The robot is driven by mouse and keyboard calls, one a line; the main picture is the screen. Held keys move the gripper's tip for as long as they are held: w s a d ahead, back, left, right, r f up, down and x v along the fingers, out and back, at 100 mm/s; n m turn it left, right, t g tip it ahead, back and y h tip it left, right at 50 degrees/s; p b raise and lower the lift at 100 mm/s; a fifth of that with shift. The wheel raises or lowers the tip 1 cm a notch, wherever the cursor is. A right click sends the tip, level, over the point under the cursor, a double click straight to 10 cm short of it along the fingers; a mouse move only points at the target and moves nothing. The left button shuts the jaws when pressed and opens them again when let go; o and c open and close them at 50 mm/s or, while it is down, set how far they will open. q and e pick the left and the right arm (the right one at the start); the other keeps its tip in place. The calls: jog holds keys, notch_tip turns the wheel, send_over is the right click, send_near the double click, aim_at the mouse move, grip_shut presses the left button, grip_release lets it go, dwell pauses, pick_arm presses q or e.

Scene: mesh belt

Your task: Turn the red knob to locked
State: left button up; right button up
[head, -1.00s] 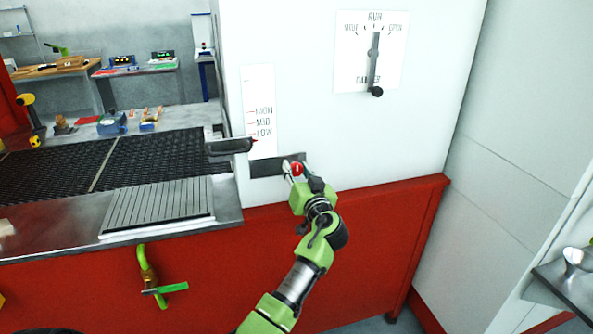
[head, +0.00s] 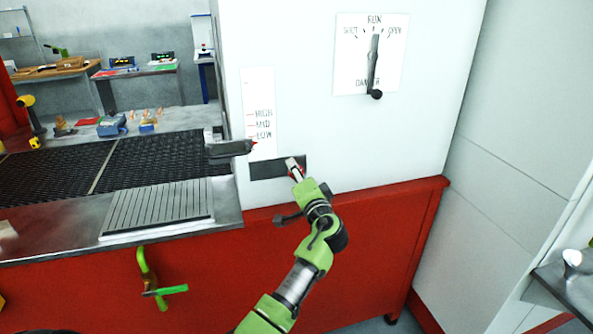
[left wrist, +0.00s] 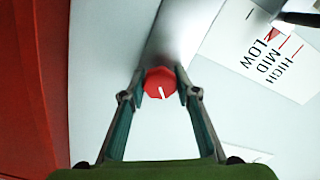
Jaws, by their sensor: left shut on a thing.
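The red knob (left wrist: 159,82) sits on the grey plate of the white panel, with a short white mark on its face. In the left wrist view that mark runs from near its middle toward the lower edge. My left gripper (left wrist: 160,77) has one finger on each side of the knob and is shut on it. In the head view the gripper (head: 296,168) reaches the dark plate (head: 266,169) and hides most of the knob. I cannot read any lock label. My right gripper is not in view.
A dark slider handle (head: 230,149) with a HIGH, MID, LOW scale (head: 259,110) is just up and left of the gripper. A damper lever (head: 374,70) hangs higher on the panel. The mesh belt (head: 160,160) lies left; a green-handled valve (head: 152,280) is on the red front.

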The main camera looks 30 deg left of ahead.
pick_arm(q)
jog(key=m+p, duration=0.2)
jog(key=m, duration=0.2)
jog(key=shift+m, duration=0.3)
jog(key=shift+f+m+p, duration=0.1)
jog(key=shift+m+p, duration=0.65)
jog(key=shift+m, duration=0.85)
jog(key=o, duration=1.1)
jog(key=shift+s+d, duration=0.1)
jog(key=shift+d, duration=0.05)
jog(key=v, duration=1.1)
jog(key=shift+s+d, duration=0.2)
jog(key=shift+d, duration=0.1)
